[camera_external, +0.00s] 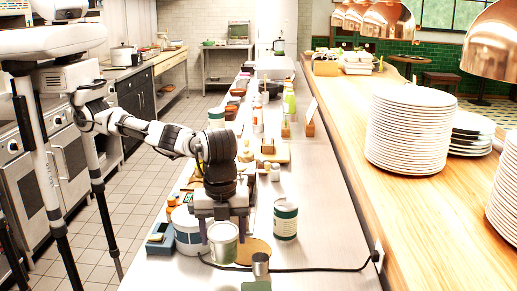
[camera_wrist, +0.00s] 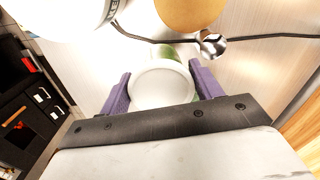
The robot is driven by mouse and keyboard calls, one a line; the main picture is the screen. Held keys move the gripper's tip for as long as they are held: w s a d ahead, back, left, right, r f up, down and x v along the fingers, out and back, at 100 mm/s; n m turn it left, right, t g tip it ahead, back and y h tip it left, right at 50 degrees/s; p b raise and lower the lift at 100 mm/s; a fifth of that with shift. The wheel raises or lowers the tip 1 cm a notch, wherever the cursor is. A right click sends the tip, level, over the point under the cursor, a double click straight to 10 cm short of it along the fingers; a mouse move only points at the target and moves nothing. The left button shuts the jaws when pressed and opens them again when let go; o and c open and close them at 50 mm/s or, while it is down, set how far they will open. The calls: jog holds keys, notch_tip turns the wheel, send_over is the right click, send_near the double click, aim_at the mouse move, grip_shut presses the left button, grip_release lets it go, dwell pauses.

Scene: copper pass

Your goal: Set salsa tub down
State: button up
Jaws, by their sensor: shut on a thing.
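The salsa tub (camera_external: 223,243) is a small pale tub with a whitish top, held at the near end of the steel counter. My gripper (camera_external: 223,228) points down and is shut on it, with a purple finger on each side. In the wrist view the tub's round white top (camera_wrist: 162,84) sits between the two fingers (camera_wrist: 160,78), with a bit of green showing beyond it. The tub looks upright. I cannot tell whether its base touches the counter (camera_external: 315,245).
A white bucket (camera_external: 187,236) and a blue box (camera_external: 158,239) stand left of the tub. A round tan board (camera_external: 262,247), a green-and-white can (camera_external: 285,220) and a small metal cup (camera_external: 260,265) are to its right. A black cable (camera_external: 320,269) crosses the counter. Bare steel lies right of the can.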

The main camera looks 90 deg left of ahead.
aim_at(224, 250)
jog(key=shift+f+p, duration=0.65)
jog(key=shift+f, duration=1.65)
jog(key=shift+f, duration=0.1)
jog(key=o, duration=1.1)
jog(key=shift+o, duration=0.2)
notch_tip(224, 250, up, 11)
jog(key=b, duration=0.3)
jog(key=shift+o, duration=0.4)
jog(key=shift+r, duration=0.65)
